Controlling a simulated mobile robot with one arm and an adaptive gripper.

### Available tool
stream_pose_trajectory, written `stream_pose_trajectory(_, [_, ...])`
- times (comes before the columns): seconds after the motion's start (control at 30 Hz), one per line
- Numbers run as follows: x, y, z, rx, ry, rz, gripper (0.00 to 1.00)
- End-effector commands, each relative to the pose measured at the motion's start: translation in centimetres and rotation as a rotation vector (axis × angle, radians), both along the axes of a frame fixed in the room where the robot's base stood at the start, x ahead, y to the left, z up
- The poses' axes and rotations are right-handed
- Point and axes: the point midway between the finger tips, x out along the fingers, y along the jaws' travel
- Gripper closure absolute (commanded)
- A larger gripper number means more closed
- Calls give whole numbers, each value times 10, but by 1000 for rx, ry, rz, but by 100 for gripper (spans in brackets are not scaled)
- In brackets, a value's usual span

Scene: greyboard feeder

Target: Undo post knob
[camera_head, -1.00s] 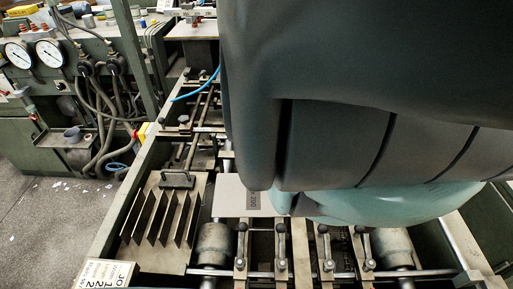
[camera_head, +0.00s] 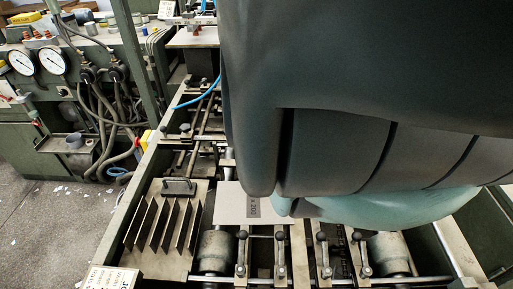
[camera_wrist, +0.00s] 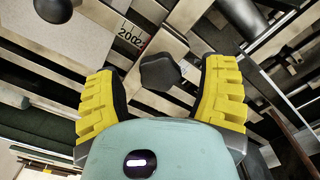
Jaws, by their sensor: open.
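A dark, lobed knob (camera_wrist: 160,73) shows in the wrist view, between the fingertips of my gripper (camera_wrist: 164,84). The gripper's two yellow ribbed fingers are spread wide, with a visible gap on each side of the knob. Whether the knob lies level with the fingertips or below them, I cannot tell. The post under the knob is hidden by it. In the head view my arm covers the gripper and the knob between its fingers.
A second dark knob (camera_wrist: 53,10) sits at the upper left of the wrist view. A grey board marked 200 (camera_head: 228,206) lies on the feeder. Upright metal plates (camera_head: 163,222) stand left of it, and several ball-topped levers (camera_head: 280,255) stand in front.

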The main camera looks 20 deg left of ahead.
Motion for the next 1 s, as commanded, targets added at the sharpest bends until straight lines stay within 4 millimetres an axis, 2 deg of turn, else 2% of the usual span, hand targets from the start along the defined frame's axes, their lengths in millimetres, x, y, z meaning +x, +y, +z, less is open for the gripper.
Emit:
stream_pose_trajectory(0.47, [0,0,-3,0,0,-1,27])
stream_pose_trajectory(1.0, [0,0,-3,0,0,-1,83])
